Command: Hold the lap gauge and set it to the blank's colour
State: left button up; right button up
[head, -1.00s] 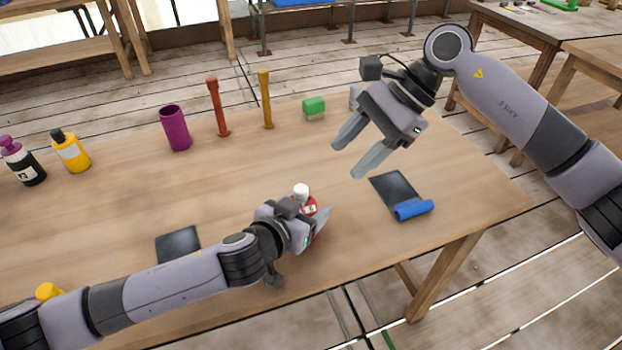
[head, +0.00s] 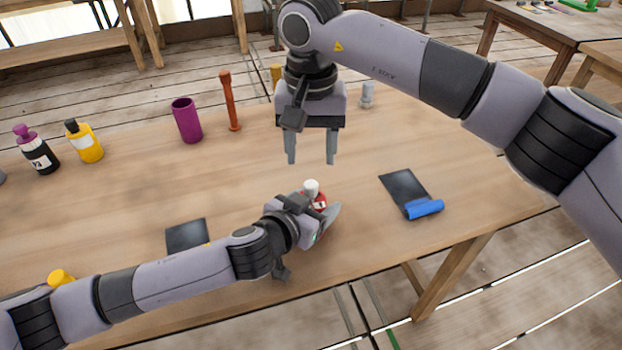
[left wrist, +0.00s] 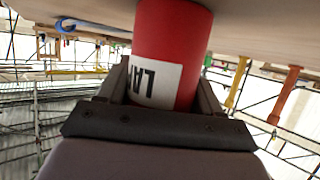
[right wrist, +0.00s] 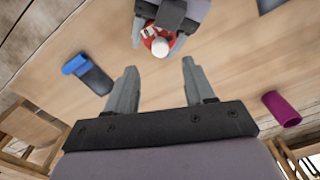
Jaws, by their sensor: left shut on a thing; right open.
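The lap gauge is a red cylinder (head: 320,201) with a white top (head: 311,186) and a white label. In the left wrist view, its red body (left wrist: 172,35) stands between my fingers, and the label reads "LA" before being cut off. My left gripper (head: 325,222) is shut on it near the table's front edge. My right gripper (head: 311,162) is open and empty, pointing down above the table behind the gauge. The right wrist view shows the white top (right wrist: 161,48) beyond the open fingers (right wrist: 156,82). I cannot tell which thing is the blank.
A blue roll (head: 424,209) lies on a dark sheet (head: 402,185) at right. Another dark sheet (head: 187,236) lies left. A purple cylinder (head: 187,121), an orange-red post (head: 230,102) and a grey piece (head: 367,96) stand at the back. Black (head: 37,153) and yellow (head: 85,143) bottles stand far left.

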aim_at(311, 184)
notch_tip(311, 184, down, 8)
jog(key=shift+r, duration=0.15)
grip_shut()
